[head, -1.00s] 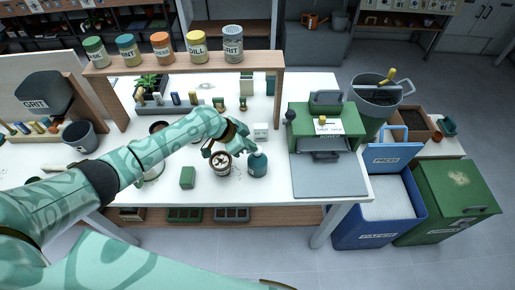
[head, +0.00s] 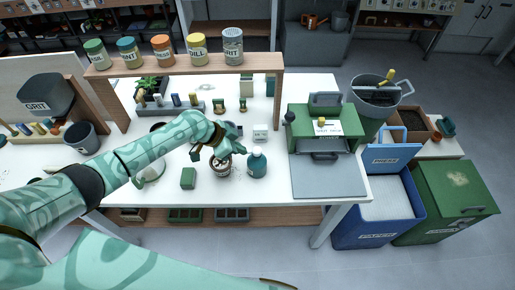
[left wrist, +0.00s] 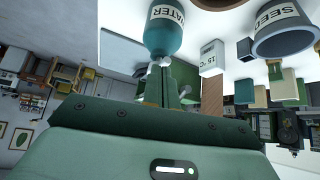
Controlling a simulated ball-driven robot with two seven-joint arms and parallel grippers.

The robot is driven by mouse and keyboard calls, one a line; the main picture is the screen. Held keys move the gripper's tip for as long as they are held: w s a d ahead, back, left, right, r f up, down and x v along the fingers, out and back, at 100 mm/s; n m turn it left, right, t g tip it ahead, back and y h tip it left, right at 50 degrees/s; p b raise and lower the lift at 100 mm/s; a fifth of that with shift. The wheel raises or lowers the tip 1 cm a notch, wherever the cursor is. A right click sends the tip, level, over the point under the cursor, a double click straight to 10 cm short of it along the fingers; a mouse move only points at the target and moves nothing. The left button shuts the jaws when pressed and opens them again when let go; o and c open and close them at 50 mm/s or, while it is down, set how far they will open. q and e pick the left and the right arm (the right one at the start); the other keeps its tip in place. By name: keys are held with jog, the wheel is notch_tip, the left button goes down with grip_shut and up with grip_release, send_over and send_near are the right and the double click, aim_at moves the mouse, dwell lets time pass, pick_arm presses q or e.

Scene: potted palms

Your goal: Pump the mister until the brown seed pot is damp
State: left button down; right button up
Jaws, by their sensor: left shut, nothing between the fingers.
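A teal bottle (head: 257,164) stands upright on the white table in the head view. In the left wrist view the bottle (left wrist: 166,28) appears upside down, with "WATER" partly readable on its label. My left gripper (head: 238,149) is shut and empty. Its fingertips are close to the top of the bottle; I cannot tell if they touch it. A small pot (head: 221,171) stands just left of the bottle, partly hidden under the gripper. I cannot tell if it is the brown seed pot or whether it is damp. My right gripper is out of view.
A green box (head: 188,178) lies left of the pot. A small white "15 °C" display (head: 261,132) stands behind the bottle. A green machine (head: 324,128) stands to the right. A shelf (head: 184,66) carrying several labelled tins spans the back. The table front right of the bottle is clear.

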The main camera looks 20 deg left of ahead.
pick_arm(q)
jog(key=p+v, duration=0.2)
jog(key=v, duration=1.3)
jog(key=shift+s+a+r, duration=0.2)
jog(key=shift+a+r, duration=0.05)
dwell(0.7)
